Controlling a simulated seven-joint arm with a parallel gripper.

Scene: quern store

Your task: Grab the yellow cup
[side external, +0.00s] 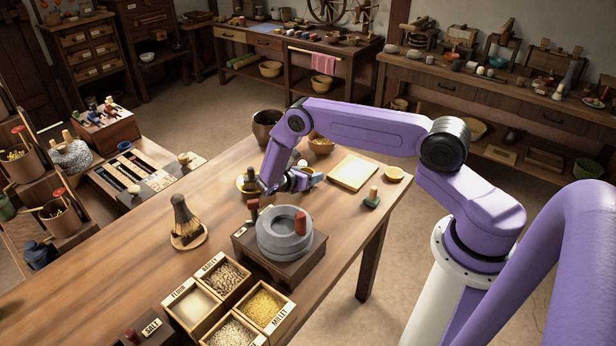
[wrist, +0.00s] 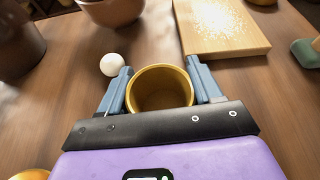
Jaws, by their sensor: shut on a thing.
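The yellow cup (wrist: 160,72) stands between the two blue fingers of my gripper (wrist: 158,68) in the wrist view, with its round open mouth facing the camera. A finger is against each side of it, and my gripper is shut on it. The cup looks empty inside. In the side view my gripper (side external: 300,181) is low over the far part of the wooden table, and I cannot clearly make out the cup there. Whether the cup touches the table is unclear.
A white egg-like ball (wrist: 112,64) lies just left of the left finger. A board with pale grains (wrist: 222,27) is close on the right. A stone quern (side external: 285,236) and grain boxes (side external: 228,300) stand nearer the front. A small yellow bowl (side external: 394,174) sits at the right edge.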

